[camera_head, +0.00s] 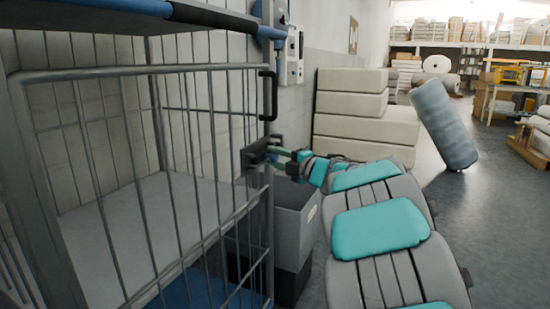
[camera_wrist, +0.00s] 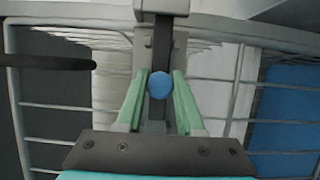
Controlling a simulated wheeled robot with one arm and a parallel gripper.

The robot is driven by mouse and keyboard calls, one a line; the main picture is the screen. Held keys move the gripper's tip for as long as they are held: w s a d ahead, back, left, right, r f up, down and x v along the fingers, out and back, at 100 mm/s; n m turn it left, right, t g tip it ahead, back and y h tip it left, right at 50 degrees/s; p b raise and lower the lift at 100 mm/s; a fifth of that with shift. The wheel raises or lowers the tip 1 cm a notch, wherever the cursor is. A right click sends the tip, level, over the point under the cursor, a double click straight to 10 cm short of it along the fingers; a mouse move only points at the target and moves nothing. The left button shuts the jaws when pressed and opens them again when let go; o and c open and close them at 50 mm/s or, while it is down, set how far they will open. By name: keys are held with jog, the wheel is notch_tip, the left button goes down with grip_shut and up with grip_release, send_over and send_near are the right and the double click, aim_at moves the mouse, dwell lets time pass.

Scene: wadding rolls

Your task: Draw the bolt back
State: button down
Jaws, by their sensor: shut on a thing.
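The bolt (camera_head: 256,153) is a dark fitting on the free upright of the grey wire cage door (camera_head: 150,70). In the wrist view a dark bar (camera_wrist: 166,48) runs vertically through grey brackets, with a round blue knob (camera_wrist: 160,85) on it. My gripper (camera_head: 276,152) reaches the bolt from the right in the head view. Its green fingers stand on either side of the knob in the wrist view and are shut on it. In the head view the knob is hidden by the fingers and the fitting.
A black pull handle (camera_head: 268,95) sits on the door above the bolt. A grey bin (camera_head: 292,212) stands below my arm. Cream foam blocks (camera_head: 360,105) are stacked by the wall, and a grey-blue roll (camera_head: 444,125) leans to their right. The floor at right is open.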

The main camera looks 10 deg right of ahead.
aim_at(259, 160)
dwell(0.3)
jog(key=shift+s+a+b, duration=0.35)
jog(key=shift+s+a, duration=0.4)
jog(key=shift+s, duration=0.25)
jog(key=shift+s+a+b, duration=0.3)
jog(key=shift+s+a, duration=0.4)
jog(key=shift+s, duration=0.3)
jog(key=c, duration=0.5)
grip_release()
jog(key=shift+a, duration=0.1)
jog(key=shift+c, duration=0.2)
jog(key=shift+s+d, duration=0.3)
jog(key=v, duration=0.7)
